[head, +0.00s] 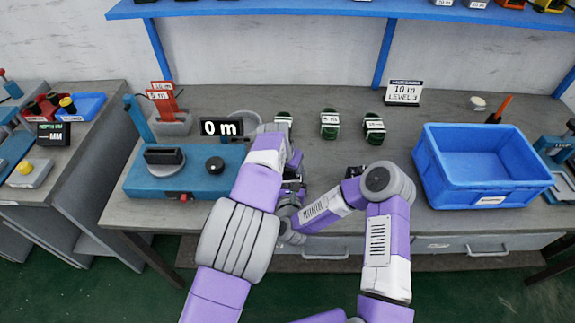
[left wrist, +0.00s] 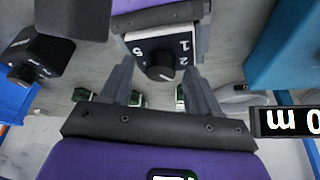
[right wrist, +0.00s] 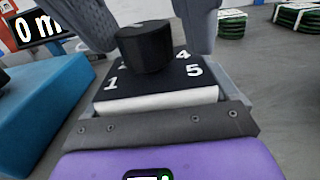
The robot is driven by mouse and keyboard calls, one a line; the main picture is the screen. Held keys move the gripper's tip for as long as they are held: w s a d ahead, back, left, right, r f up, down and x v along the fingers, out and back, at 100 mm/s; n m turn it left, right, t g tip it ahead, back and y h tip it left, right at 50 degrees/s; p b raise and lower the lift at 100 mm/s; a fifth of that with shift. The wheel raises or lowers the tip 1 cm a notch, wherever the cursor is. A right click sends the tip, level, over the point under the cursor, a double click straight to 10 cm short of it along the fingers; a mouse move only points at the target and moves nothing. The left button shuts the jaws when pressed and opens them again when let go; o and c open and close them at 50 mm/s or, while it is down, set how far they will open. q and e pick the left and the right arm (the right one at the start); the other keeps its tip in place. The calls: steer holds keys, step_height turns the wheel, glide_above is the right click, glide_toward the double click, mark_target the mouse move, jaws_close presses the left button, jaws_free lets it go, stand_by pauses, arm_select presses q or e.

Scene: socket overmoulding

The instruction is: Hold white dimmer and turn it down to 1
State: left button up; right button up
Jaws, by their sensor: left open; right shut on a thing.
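The white dimmer (right wrist: 160,100) has a black face with white numbers and a round black knob (right wrist: 145,47). It also shows in the left wrist view (left wrist: 150,42), where the knob (left wrist: 161,66) faces my left gripper. My right gripper (right wrist: 152,75) is shut on the dimmer's sides and holds it up. My left gripper (left wrist: 160,76) is open, its fingers on either side of the knob, with no clear contact visible. Which number the knob points to is too small to tell. In the head view, my arms mostly hide the dimmer above the table's front.
A blue device (head: 205,176) with a "0 m" display (head: 221,127) stands at left on the table (head: 330,215). Several green stacks (head: 329,124) lie behind my grippers.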

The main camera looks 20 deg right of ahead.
arm_select(q)
steer(key=c, duration=1.1)
steer(key=shift+o, duration=0.2)
steer(key=shift+n, duration=0.3)
steer(key=n+y, duration=0.1)
steer(key=n, duration=0.2)
steer(key=n+t+y, duration=0.1)
steer(key=n, duration=0.2)
steer(key=shift+s+d+y, duration=0.1)
steer(key=shift+d+y, duration=0.1)
steer(key=shift+y, duration=0.1)
steer(key=n+y, duration=0.1)
steer(key=n, duration=0.2)
steer(key=n+y, duration=0.1)
steer(key=n, duration=0.3)
steer(key=shift+d+g, duration=0.1)
steer(key=shift+g, duration=0.3)
steer(key=shift+y, duration=0.3)
steer(key=o, duration=1.1)
steer(key=shift+c, duration=0.2)
